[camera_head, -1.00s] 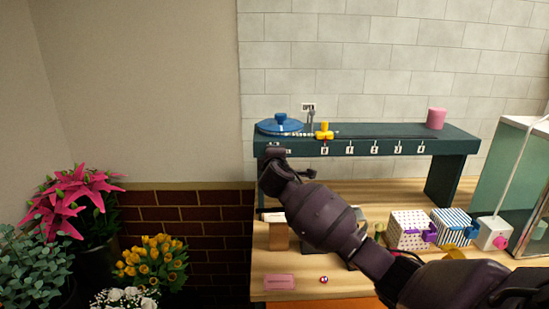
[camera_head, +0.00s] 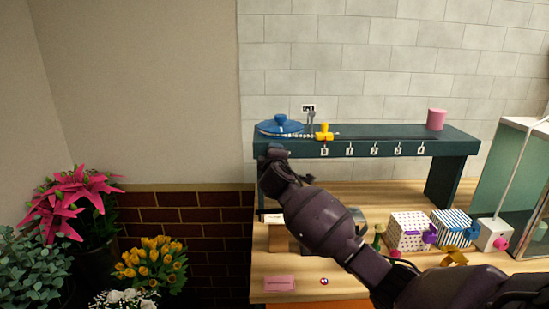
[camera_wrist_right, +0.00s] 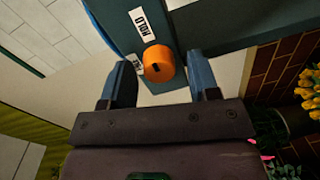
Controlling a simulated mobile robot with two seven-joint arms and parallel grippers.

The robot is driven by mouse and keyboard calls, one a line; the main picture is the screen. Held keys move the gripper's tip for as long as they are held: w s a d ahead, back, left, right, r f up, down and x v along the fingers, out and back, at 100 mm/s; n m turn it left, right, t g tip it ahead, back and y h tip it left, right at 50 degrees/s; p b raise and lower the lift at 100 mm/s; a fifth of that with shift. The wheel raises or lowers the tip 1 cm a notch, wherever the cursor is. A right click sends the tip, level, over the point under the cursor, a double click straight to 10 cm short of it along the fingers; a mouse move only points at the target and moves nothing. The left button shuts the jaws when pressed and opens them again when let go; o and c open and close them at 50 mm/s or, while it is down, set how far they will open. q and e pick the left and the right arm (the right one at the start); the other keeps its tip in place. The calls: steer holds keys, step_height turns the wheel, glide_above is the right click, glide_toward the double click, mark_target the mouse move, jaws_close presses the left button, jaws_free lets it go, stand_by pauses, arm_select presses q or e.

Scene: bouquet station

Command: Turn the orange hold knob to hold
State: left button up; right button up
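The orange hold knob (camera_wrist_right: 158,63) sits on the dark teal face of the bench in the right wrist view. It has a small dark mark. A white HOLD label (camera_wrist_right: 143,22) is above it in that view, and a smaller white label (camera_wrist_right: 132,63) is at its left, its word hard to read. My right gripper (camera_wrist_right: 160,75) is open, with one finger on each side of the knob; I cannot tell whether they touch it. In the head view my right gripper (camera_head: 273,156) is at the left end of the teal bench (camera_head: 400,139) and hides the knob. My left gripper is out of view.
On the bench are a blue disc (camera_head: 281,126), a yellow piece (camera_head: 324,132) and a pink cylinder (camera_head: 436,119). Patterned boxes (camera_head: 408,231) and a glass case (camera_head: 505,180) stand at the right. Potted flowers (camera_head: 150,262) are at the lower left.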

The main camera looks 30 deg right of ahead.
stand_by(0.3)
steer(key=v, duration=1)
steer(key=shift+s+a, duration=0.25)
steer(key=shift+s, duration=0.05)
